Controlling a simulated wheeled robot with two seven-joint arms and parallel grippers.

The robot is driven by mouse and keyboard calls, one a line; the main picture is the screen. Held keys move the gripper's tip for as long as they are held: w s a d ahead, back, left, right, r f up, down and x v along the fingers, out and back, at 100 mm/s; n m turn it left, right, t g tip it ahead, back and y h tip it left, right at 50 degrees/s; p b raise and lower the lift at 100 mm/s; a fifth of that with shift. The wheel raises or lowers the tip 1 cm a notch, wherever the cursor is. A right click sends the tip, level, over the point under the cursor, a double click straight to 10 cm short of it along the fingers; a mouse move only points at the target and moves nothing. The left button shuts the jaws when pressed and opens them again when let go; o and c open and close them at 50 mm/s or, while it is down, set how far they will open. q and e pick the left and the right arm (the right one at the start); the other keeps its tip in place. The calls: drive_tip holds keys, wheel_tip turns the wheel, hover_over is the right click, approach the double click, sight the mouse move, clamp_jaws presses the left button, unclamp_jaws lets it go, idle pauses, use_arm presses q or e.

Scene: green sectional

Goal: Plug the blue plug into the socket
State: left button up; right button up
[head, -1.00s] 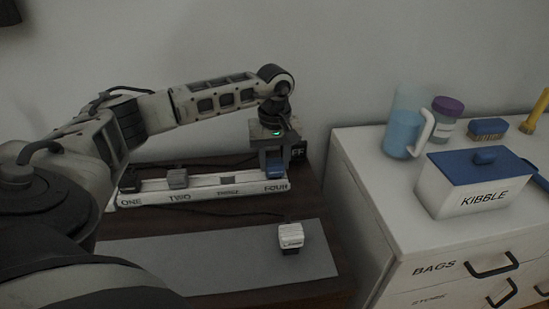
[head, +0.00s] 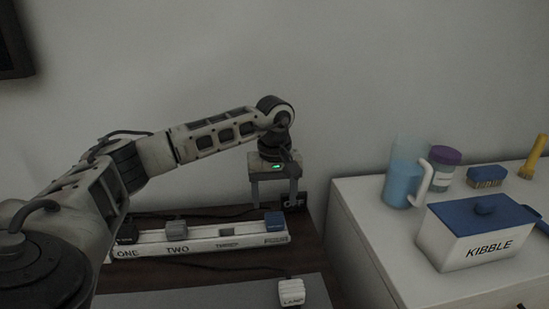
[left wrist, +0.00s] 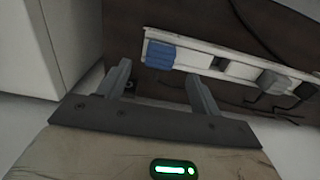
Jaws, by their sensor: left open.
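The blue plug (head: 274,221) sits at the FOUR end of the white power strip (head: 205,244). It also shows in the left wrist view (left wrist: 160,54) at the strip's end. My right gripper is in neither view.
A black plug (head: 127,233) and a grey plug (head: 177,229) stand at ONE and TWO. A white plug (head: 291,291) lies on the grey mat (head: 200,295). A white cabinet (head: 372,225) with a KIBBLE box (head: 480,245) and jug (head: 403,184) stands to the right.

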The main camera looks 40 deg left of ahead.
sight(275, 216)
use_arm(q)
wheel_tip(275, 216, up, 11)
drive_tip(key=shift+p, duration=0.3)
drive_tip(key=shift+f, duration=0.15)
idle(0.3)
